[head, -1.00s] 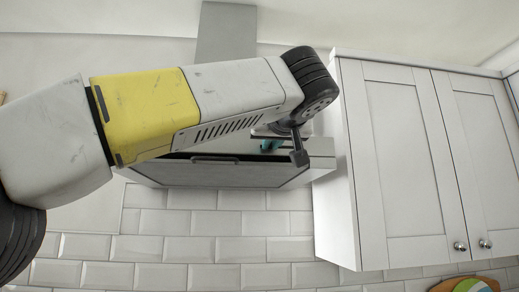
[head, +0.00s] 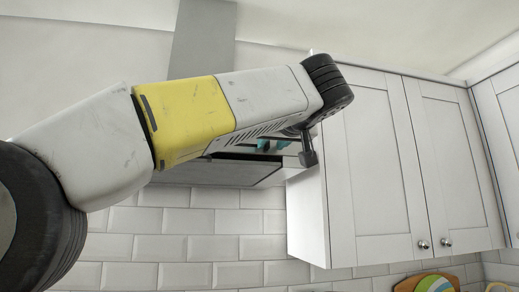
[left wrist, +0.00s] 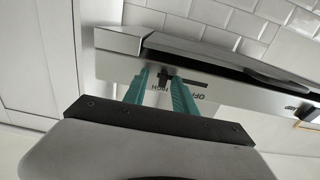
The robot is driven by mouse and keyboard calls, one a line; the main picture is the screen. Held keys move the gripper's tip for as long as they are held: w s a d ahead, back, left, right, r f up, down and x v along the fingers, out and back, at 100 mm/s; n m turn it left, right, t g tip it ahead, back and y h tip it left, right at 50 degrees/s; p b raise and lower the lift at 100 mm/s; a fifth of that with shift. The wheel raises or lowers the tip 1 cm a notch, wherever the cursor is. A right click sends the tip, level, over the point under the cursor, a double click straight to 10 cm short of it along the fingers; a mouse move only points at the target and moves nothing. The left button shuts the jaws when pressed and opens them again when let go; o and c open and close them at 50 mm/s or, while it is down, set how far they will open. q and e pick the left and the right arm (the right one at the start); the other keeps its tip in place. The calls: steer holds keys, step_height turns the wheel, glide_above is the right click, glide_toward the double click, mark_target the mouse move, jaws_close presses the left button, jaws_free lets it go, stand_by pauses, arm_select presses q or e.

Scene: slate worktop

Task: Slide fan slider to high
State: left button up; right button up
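The range hood (head: 215,173) hangs on the tiled wall in the head view, left of a white cabinet. Its front panel (left wrist: 240,96) fills the middle of the left wrist view, with a dark slot and printed labels including OFF and HIGH. The small black fan slider (left wrist: 163,77) sits at the left end of that slot as pictured. My left gripper (left wrist: 161,77) has its teal fingers apart, one on each side of the slider. Contact cannot be told. In the head view the left gripper (head: 272,145) is partly hidden behind my arm at the hood's right part.
The white wall cabinet (head: 375,165) stands close to the right of the gripper. A grey duct (head: 203,40) rises above the hood. White tiles (head: 185,245) cover the wall below. A colourful round object (head: 435,284) shows at the bottom right.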

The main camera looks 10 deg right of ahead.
arm_select(q)
steer(key=s, duration=0.7)
steer(key=shift+s, duration=0.4)
steer(key=w+a+f+m+g+y, duration=0.15)
steer(key=w+a+f+g, duration=0.25)
steer(key=a+f, duration=0.7)
steer(key=w+a+f+m+g, duration=0.25)
steer(key=w+a+f, duration=0.4)
steer(key=f, duration=0.65)
steer(key=s+a+f+n+g+h, duration=0.1)
steer(key=s+a+f, duration=0.3)
steer(key=f, duration=0.4)
steer(key=s+a+f+n+g+h, duration=0.1)
steer(key=s+a+f+g, duration=0.1)
steer(key=s+a+f, duration=0.3)
steer(key=s+a+f+n+g+h, duration=0.1)
steer(key=s+a+f, duration=0.3)
steer(key=f, duration=0.8)
steer(key=shift+s+a+f+g+h, duration=0.15)
steer(key=shift+s+f+g+h, duration=0.25)
steer(key=shift+s+g, duration=0.25)
